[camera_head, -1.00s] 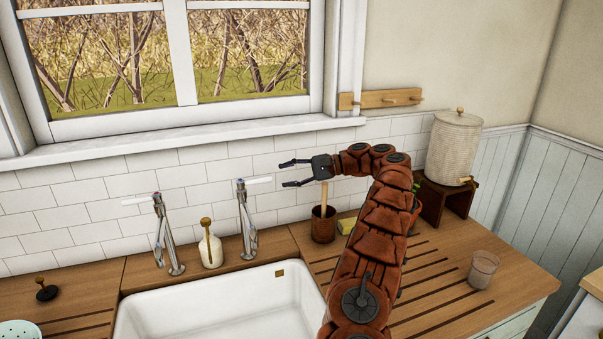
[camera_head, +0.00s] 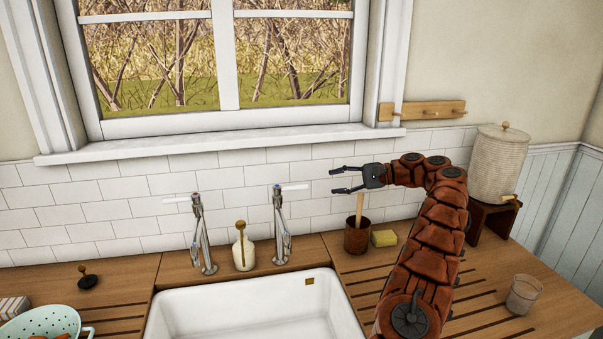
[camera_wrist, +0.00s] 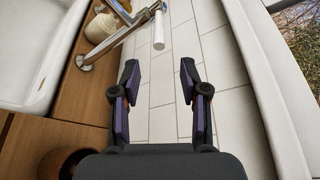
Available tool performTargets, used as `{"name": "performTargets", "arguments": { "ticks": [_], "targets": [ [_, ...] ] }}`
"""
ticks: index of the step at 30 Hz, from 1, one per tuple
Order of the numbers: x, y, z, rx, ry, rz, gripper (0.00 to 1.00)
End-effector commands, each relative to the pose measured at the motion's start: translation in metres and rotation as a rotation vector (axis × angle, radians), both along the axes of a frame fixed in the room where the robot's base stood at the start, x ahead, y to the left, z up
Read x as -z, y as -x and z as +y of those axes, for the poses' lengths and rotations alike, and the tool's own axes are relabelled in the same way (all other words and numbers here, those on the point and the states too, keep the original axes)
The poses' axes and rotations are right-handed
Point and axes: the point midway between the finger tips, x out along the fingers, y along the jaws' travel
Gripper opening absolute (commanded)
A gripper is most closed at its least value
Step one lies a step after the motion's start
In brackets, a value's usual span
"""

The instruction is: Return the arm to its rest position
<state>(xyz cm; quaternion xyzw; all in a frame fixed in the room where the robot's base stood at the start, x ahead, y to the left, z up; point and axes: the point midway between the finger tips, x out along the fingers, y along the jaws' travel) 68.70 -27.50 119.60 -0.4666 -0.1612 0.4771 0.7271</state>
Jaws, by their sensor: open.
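My gripper (camera_head: 345,180) is open and empty. It is raised above the counter in front of the white tiled wall, with its fingers pointing left. My red-brown arm (camera_head: 430,235) rises from the lower right and bends left at the top. In the wrist view, the two dark fingers of my gripper (camera_wrist: 159,80) stand apart with only tiles between them. A brown pot (camera_head: 357,238) with a wooden handle stands below my gripper.
A tap (camera_head: 281,230) and a second tap (camera_head: 202,235) stand behind the white sink (camera_head: 250,308), with a soap bottle (camera_head: 243,250) between them. A yellow sponge (camera_head: 384,238) lies beside the pot. A glass (camera_head: 523,294) and a beige dispenser (camera_head: 499,165) on a stand are at right.

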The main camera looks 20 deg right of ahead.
Motion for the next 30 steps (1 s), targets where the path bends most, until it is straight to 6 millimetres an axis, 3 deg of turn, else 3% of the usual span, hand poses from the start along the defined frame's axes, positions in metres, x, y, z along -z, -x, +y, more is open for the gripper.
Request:
{"name": "performTargets", "arguments": {
  "ticks": [6, 11, 20, 30],
  "targets": [
    [-0.002, -0.001, 0.003, -0.004, 0.0, 0.001, 0.44],
    [-0.014, -0.004, 0.023, -0.023, 0.004, 0.005, 0.44],
    [-0.037, -0.006, 0.09, -0.086, 0.036, 0.035, 0.44],
    [-0.05, 0.016, 0.173, -0.184, 0.12, 0.079, 0.44]
  ]
}}
